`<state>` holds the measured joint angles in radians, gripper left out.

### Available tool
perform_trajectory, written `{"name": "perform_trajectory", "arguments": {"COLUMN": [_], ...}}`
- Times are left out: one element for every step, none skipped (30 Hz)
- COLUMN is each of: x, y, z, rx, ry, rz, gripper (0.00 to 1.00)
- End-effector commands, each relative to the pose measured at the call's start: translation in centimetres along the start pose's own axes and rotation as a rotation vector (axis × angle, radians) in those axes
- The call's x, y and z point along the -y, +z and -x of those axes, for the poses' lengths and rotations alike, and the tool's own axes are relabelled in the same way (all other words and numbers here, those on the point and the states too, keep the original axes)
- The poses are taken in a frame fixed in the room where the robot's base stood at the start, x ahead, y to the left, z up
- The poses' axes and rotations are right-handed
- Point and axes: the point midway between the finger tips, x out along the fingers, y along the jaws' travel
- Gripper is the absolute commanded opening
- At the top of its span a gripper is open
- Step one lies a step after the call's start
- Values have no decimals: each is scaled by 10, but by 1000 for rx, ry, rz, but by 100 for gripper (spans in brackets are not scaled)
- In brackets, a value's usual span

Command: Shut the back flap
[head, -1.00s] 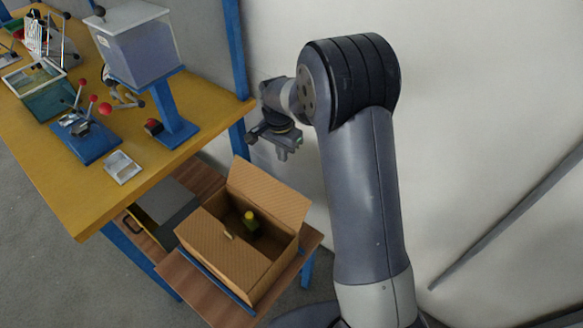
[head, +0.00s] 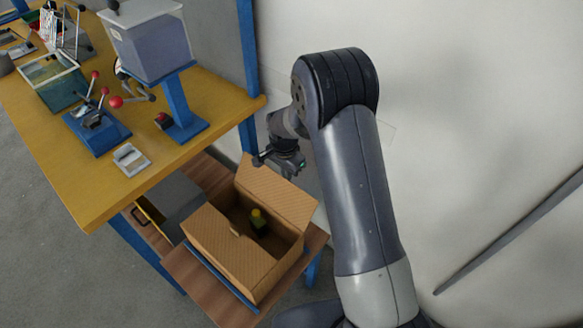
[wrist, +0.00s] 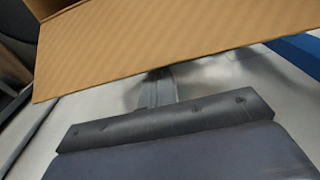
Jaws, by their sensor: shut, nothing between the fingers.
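A brown cardboard box (head: 225,250) stands open on the low wooden shelf, with a dark yellow-capped bottle (head: 259,222) inside. Its back flap (head: 275,188) stands up, tilted outward. The flap (wrist: 180,35) also spans the top of the wrist view. My gripper (head: 289,168) is shut and empty, at the far side of the back flap, close to its top edge. In the wrist view my gripper (wrist: 157,90) is partly covered by the flap, which hides the fingertips. I cannot tell whether it touches the flap.
A yellow workbench (head: 100,190) with a blue-posted hopper (head: 155,45) and blue lever fixture (head: 97,132) stands left of the box. A blue upright (head: 247,60) rises near my gripper. The pale wall (head: 470,120) lies behind my arm.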

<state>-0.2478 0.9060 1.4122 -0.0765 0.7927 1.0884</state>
Motion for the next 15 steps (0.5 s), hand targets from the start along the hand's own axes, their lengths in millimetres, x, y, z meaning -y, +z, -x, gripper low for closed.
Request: {"name": "perform_trajectory", "arguments": {"x": [0,0,0,0,0,0,0,0,0,0,0,0,0,0,0], "y": [2,4,4,5,5,6,6,6,5,5,5,5,5,5,6], "z": [3,4,4,4,4,4,4,4,4,4,4,4,4,4,4], "rx": [-1,-1,-1,-1,-1,0,0,0,0,0,0,0,-1,-1,-3], "ry": [-1,-1,-1,-1,-1,0,0,0,0,0,0,0,0,0,0], "rz": [1,1,0,0,0,0,0,0,0,0,0,0,0,0,0], "gripper": [0,0,0,0,0,0,0,0,0,0,0,0,0,0,0]}}
